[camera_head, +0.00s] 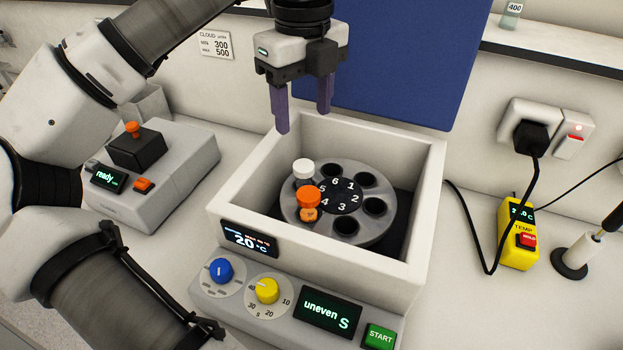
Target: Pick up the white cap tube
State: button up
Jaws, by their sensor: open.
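The white cap tube (303,169) stands in the round grey rotor (380,240) inside the open white centrifuge box, near the slot marked 5. An orange cap tube (309,197) stands just in front of it, near the slot marked 4, close beside it in the picture. The lower part of the white cap tube is mostly hidden by the orange cap tube and the rotor. My gripper (303,120) hangs above the back of the box, pointing down. Its two purple fingers are apart and empty, above the white cap tube in the picture.
The box walls (235,187) rise around the rotor. The other rotor slots look empty. The blue lid (415,60) stands raised behind. A control panel with the start button (379,337) is in front. A grey device (160,190) stands left, a yellow thermometer (518,240) right.

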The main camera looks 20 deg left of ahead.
aim_at(304, 165)
notch_tip(304, 165, down, 7)
jog(key=shift+r+p, duration=0.2)
jog(key=shift+p, duration=0.25)
jog(key=shift+f+p, duration=1.1)
jog(key=shift+f, duration=1.65)
jog(key=c, duration=1.1)
jog(key=shift+r, duration=0.15)
